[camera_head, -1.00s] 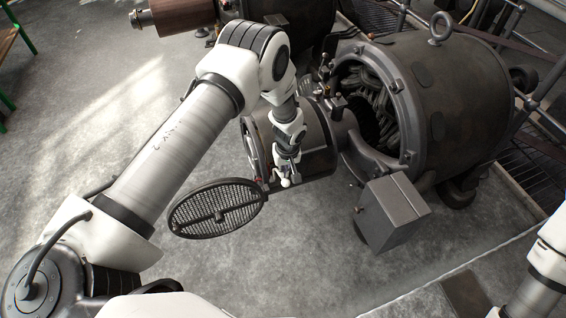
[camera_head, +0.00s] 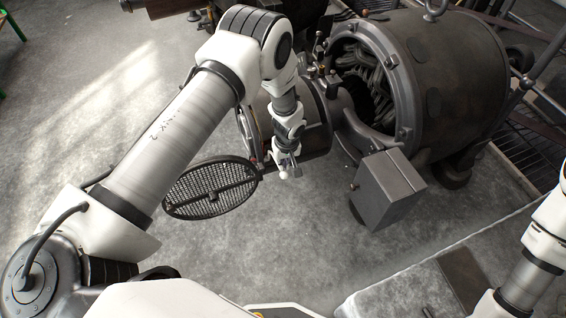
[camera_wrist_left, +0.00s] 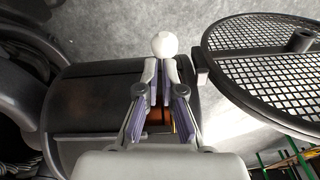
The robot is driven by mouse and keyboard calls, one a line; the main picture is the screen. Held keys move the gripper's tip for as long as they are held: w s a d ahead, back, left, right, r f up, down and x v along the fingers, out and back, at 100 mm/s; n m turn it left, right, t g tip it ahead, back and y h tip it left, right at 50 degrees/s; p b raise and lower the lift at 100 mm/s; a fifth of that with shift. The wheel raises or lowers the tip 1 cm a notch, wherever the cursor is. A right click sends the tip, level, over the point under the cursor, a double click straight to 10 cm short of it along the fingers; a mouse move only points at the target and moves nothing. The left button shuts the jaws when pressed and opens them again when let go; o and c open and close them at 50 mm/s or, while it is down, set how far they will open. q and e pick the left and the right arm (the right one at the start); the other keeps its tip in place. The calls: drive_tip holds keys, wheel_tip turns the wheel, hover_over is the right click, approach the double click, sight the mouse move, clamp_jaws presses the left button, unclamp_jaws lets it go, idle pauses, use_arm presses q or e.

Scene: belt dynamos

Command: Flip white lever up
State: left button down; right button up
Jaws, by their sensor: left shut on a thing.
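The white lever shows as a round white knob (camera_wrist_left: 164,45) in the left wrist view, sticking out past my left fingertips. In the head view the knob (camera_head: 296,172) is small, at the front of the dark end housing (camera_head: 318,138) of the dynamo (camera_head: 450,75). My left gripper (camera_wrist_left: 161,72) is shut on the lever just behind the knob; it also shows in the head view (camera_head: 288,165). The lever's shaft and base are hidden by the fingers. My right gripper is out of view.
A round mesh cover (camera_head: 208,190) stands open to the left of my left gripper; it is close by in the left wrist view (camera_wrist_left: 270,70). A grey metal box (camera_head: 388,190) is to the right. The concrete floor between them is free.

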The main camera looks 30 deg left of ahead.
use_arm(q)
drive_tip(key=shift+s+d+f, duration=0.15)
drive_tip(key=shift+s+f, duration=0.25)
drive_tip(key=shift+s, duration=0.3)
drive_tip(key=shift+w+r, duration=0.1)
drive_tip(key=shift+r, duration=0.2)
wheel_tip(320, 180, up, 12)
drive_tip(key=shift+w+d, duration=0.15)
drive_tip(key=shift+d, duration=0.25)
